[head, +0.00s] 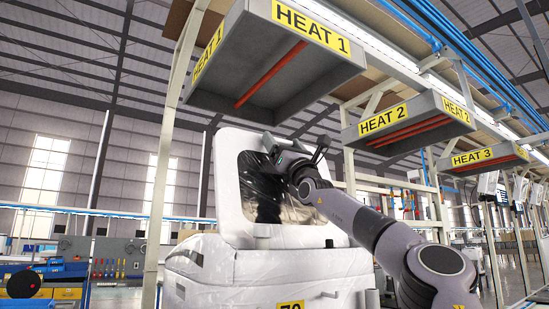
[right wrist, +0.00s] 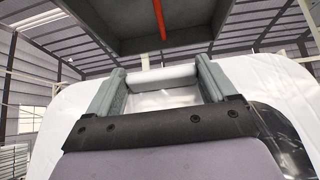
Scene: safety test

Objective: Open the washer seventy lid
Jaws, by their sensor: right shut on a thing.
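The white washer (head: 270,265) stands in the middle of the head view, with a yellow label reading 70 on its front, cut by the lower edge. Its lid (head: 228,195), a white rounded frame around a dark glossy window, stands raised and nearly upright above the body. My right gripper (head: 296,146) is at the upper part of the lid, in front of the window. In the right wrist view, the gripper (right wrist: 163,82) has its two grey fingers on either side of a white piece of the lid and is shut on it. My left gripper is not in view.
A grey hood marked HEAT 1 (head: 290,60) hangs close above the lid. Hoods marked HEAT 2 (head: 410,122) and HEAT 3 (head: 485,160) hang farther right. A light post (head: 168,170) stands left of the washer. A workbench with tools (head: 105,265) is at the left back.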

